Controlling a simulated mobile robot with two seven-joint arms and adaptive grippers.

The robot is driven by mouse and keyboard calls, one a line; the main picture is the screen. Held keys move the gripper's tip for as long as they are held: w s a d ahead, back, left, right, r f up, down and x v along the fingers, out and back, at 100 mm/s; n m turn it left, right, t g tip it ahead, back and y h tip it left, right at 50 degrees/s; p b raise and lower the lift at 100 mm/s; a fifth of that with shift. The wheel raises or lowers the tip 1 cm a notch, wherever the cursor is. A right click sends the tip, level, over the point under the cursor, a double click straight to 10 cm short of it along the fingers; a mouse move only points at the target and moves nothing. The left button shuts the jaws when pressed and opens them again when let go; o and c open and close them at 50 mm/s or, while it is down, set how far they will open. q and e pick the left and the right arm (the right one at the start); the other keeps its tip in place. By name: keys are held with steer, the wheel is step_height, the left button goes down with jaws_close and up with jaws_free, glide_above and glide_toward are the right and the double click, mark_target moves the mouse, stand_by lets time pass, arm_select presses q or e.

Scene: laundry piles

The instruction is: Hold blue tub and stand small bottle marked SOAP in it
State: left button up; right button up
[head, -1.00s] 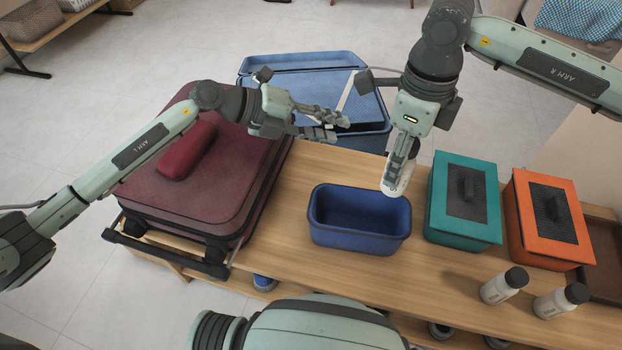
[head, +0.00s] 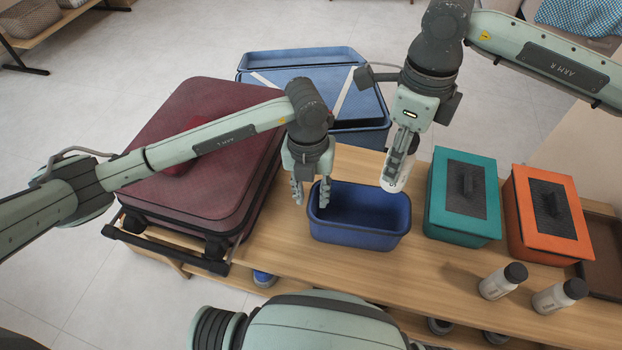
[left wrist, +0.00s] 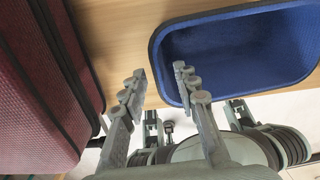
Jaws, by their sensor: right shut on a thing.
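The blue tub (head: 360,236) stands open on the wooden bench and looks empty; it also shows in the left wrist view (left wrist: 240,45). My left gripper (head: 311,194) points down at the tub's left wall. Its fingers are apart, one outside the wall and one over the inside. In the left wrist view the left gripper (left wrist: 160,82) has a clear gap between its fingertips. My right gripper (head: 402,155) is shut on a small white bottle (head: 391,184), held above the tub's back right corner. Only part of the bottle's lettering shows.
A dark red suitcase (head: 190,115) lies left of the tub. A teal box (head: 462,225) and an orange box (head: 540,240) stand to the right.

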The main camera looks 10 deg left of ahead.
mark_target(313, 211)
arm_select(q)
step_height(313, 211, down, 6)
steer(key=shift+d+f, duration=0.15)
steer(key=shift+f, duration=0.1)
jaws_close()
stand_by(0.3)
